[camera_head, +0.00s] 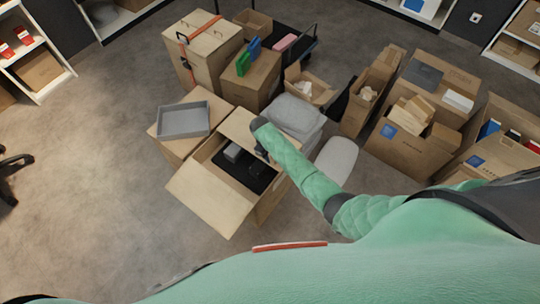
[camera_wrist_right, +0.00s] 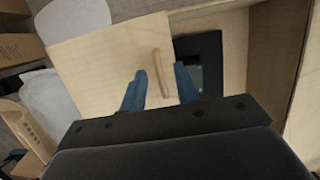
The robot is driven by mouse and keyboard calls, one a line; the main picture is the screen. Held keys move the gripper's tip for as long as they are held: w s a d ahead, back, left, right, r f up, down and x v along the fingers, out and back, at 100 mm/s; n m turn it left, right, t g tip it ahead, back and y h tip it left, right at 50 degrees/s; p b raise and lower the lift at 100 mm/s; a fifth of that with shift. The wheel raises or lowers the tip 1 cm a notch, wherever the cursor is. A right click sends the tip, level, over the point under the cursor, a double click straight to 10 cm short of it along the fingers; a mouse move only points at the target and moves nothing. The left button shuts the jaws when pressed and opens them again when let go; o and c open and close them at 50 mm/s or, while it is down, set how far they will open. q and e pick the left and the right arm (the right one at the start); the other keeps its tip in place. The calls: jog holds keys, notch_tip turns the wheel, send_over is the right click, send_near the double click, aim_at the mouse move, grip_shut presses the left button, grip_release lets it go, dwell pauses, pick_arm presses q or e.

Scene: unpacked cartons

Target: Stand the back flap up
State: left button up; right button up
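An open carton (camera_head: 258,207) stands in the middle of the head view, with dark items inside. One wide flap (camera_head: 212,199) hangs out at its front left. Another pale flap (camera_head: 245,128), the one at the back, slopes at the far side; it shows as a pale panel in the right wrist view (camera_wrist_right: 105,62). A short wooden bar (camera_wrist_right: 161,72) lies along that panel's edge. My right gripper (camera_head: 262,147) is over the carton beside this flap. In the wrist view its blue fingers (camera_wrist_right: 160,85) are apart, with the bar between them and visible gaps. My left gripper is not seen.
A grey tray (camera_head: 183,119) rests on a carton at the left. A grey rounded bin (camera_head: 296,115) stands just behind my right forearm. Several filled cartons (camera_head: 415,140) crowd the right. The floor (camera_head: 90,190) at the left is clear.

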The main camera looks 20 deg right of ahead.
jog(key=shift+f+b, duration=0.35)
jog(key=shift+f, duration=0.35)
jog(key=shift+f, duration=0.15)
jog(key=c, duration=0.7)
